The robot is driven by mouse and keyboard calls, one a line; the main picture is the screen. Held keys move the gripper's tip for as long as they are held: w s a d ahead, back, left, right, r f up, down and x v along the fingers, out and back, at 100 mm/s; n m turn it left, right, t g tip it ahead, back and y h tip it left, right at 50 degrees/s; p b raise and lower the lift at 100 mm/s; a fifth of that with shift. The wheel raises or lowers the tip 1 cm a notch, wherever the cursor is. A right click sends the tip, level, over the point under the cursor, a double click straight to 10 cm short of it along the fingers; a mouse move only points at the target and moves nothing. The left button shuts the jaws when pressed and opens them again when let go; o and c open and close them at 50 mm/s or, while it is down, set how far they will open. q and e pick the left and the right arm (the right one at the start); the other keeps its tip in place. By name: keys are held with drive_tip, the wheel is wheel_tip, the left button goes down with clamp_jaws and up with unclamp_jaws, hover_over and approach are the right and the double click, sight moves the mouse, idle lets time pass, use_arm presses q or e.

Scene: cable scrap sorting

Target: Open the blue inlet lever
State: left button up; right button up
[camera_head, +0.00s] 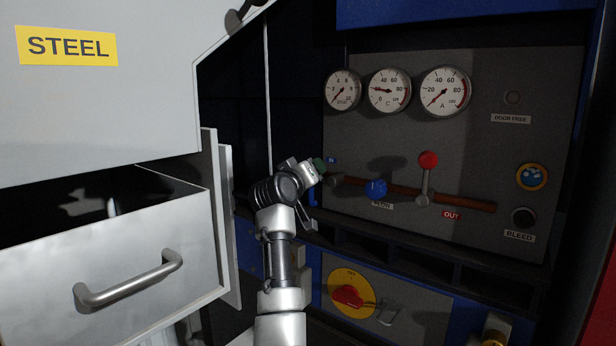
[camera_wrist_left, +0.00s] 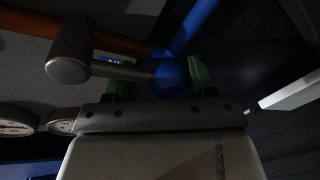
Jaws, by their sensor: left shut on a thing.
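The lever's grey metal arm (camera_wrist_left: 118,69) runs from the ball to a round grey hub (camera_wrist_left: 70,50). In the head view the hub (camera_head: 336,180) shows just right of the gripper, while the ball is hidden by it. My right gripper is not in view.
A red-knobbed lever (camera_head: 428,162) stands upright above the OUT label (camera_head: 451,215). A blue knob (camera_head: 376,188) sits between, in front of a brown pipe (camera_head: 472,203). Several gauges (camera_head: 389,91) are above. An open drawer (camera_head: 110,252) is left of my arm; a red switch (camera_head: 347,295) is below.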

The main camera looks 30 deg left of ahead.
use_arm(q)
drive_tip(key=shift+w+d+f, duration=0.15)
drive_tip(key=shift+d+f, duration=0.05)
drive_tip(key=shift+f, duration=0.3)
drive_tip(key=o, duration=1)
drive_tip(key=shift+o, duration=1.1)
drive_tip(key=shift+r, duration=0.1)
drive_tip(key=shift+o, duration=0.6)
drive_tip(key=shift+d+r, duration=0.15)
drive_tip(key=shift+r, duration=0.05)
drive_tip(key=shift+s, duration=0.35)
drive_tip(key=s+d+b, duration=0.1)
drive_tip(key=s+b, duration=0.1)
drive_tip(key=s, duration=0.4)
drive_tip(key=shift+s+d+f, duration=0.15)
drive_tip(key=shift+s, duration=0.25)
